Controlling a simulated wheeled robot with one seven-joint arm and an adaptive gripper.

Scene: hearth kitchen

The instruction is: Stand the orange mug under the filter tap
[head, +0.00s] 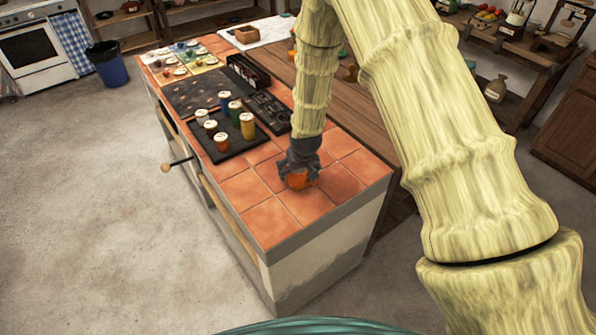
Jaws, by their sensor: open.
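An orange object that looks like the orange mug (297,181) stands on the terracotta tiles near the front end of the counter. My gripper (299,170), dark grey, points down right over it and covers its upper part. The fingers are open, at or around the mug; whether they touch it is too small to tell. The mug's handle cannot be made out. I cannot make out a filter tap in this view; my arm hides part of the counter's far side.
A black tray (250,143) with several lidded jars lies left of my gripper. Behind it are a dark speckled panel (196,92) and a black compartment box (268,105). A rod with a wooden knob (166,168) juts from the counter's left side. The front tiles (256,222) are clear.

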